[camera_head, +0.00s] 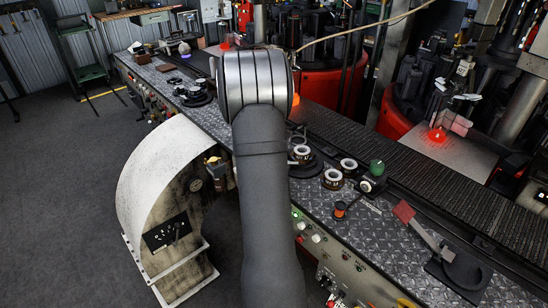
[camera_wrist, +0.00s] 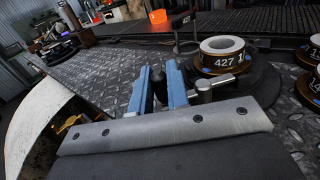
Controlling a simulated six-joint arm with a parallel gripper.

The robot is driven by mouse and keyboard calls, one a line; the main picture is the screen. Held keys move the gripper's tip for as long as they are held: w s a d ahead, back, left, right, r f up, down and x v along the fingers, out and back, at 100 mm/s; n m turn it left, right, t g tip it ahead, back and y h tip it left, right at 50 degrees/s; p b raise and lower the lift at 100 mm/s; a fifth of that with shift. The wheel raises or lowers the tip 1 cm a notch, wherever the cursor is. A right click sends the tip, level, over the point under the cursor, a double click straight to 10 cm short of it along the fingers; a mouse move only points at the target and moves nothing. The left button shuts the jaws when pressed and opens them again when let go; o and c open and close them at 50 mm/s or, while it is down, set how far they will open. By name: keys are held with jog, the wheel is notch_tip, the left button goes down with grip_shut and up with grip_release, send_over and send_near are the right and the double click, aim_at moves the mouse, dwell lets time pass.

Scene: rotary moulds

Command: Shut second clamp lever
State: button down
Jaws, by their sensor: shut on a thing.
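In the wrist view my gripper (camera_wrist: 160,85) has two blue fingers closed around a dark upright knob (camera_wrist: 160,88), apparently a lever handle. To its right is a ring-shaped mould (camera_wrist: 222,50) marked 427, with a white top and dark body, on a black round base (camera_wrist: 252,88). A grey metal clamp piece (camera_wrist: 208,86) sits at the mould's front, just right of the fingers. Whether the held knob joins this piece is hidden by the fingers. In the head view my arm covers the gripper and whatever it holds.
More ring moulds (camera_head: 332,178) stand on the diamond-plate bench (camera_head: 380,235). A green knob (camera_head: 376,167), an orange-and-black knob (camera_head: 340,208) and a red-ended lever (camera_head: 405,211) stand nearby. A dark conveyor (camera_head: 430,180) runs behind. A worn white curved housing (camera_head: 150,190) stands left.

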dwell(0.3)
jog(key=c, duration=1.5)
grip_release()
jog(key=s+a, duration=0.1)
jog(key=s, duration=1)
jog(key=s+a, duration=0.1)
jog(key=s, duration=0.5)
jog(key=shift+s+a, duration=0.1)
jog(key=shift+a, duration=0.2)
jog(key=shift+o, duration=0.2)
